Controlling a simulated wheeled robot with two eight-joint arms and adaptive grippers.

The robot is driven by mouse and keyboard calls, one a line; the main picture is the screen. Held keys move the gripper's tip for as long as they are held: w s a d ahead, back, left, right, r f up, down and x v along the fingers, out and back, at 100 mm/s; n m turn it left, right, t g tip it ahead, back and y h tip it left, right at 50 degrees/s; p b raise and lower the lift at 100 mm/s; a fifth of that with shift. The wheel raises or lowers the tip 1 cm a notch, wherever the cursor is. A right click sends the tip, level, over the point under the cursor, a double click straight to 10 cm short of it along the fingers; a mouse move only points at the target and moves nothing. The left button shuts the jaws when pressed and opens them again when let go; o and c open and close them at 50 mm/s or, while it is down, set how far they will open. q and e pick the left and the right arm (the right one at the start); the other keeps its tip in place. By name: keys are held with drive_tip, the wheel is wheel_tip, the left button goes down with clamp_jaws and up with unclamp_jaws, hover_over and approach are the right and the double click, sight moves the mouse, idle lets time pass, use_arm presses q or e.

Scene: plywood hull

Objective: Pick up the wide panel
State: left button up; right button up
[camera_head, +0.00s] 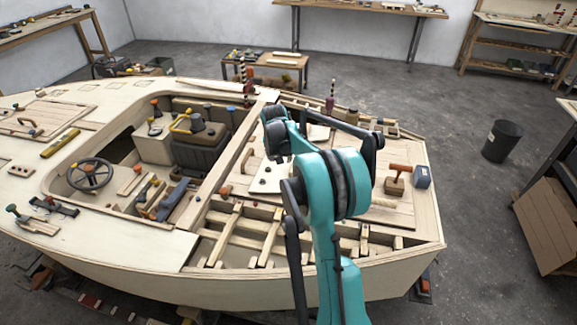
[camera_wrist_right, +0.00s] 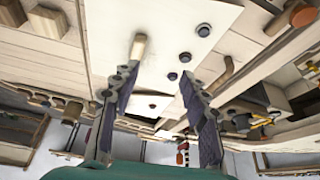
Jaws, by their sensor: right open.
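A pale panel with dark round holes, which I take to be the wide panel (camera_wrist_right: 205,22), fills the upper middle of the right wrist view. A short wooden peg or handle (camera_wrist_right: 138,47) stands on it. In the head view the pale panel (camera_head: 266,182) lies on the hull's deck, partly hidden by my right arm. My right gripper (camera_wrist_right: 157,84) is open and empty, its two fingers pointing toward the panel and apart from the handle. In the head view my right arm hides its fingers. My left gripper is not in view.
The hull (camera_head: 120,240) has an open slatted bay (camera_head: 240,230) beside the panel. A wooden mallet (camera_head: 397,180) and a blue-grey box (camera_head: 422,177) sit on the deck at right. A black bin (camera_head: 502,141) stands on the open floor.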

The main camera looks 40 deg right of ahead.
drive_tip(key=shift+m+g, duration=0.4)
drive_tip(key=shift+m, duration=0.3)
drive_tip(key=d+f, duration=0.1)
drive_tip(key=d, duration=0.1)
drive_tip(key=d+f, duration=0.2)
drive_tip(key=w+d+f, duration=0.1)
drive_tip(key=d, duration=0.1)
drive_tip(key=shift+w+d+f+p, duration=0.1)
drive_tip(key=shift+d+f+p, duration=0.1)
drive_tip(key=shift+d+p, duration=0.2)
drive_tip(key=b+x, duration=0.1)
drive_tip(key=x, duration=0.2)
drive_tip(key=shift+d, duration=0.1)
drive_tip(key=b+x, duration=0.2)
drive_tip(key=x, duration=0.3)
drive_tip(key=shift+w+d+f, duration=0.15)
drive_tip(key=shift+w+d, duration=0.05)
drive_tip(key=shift+w, duration=0.05)
clamp_jaws()
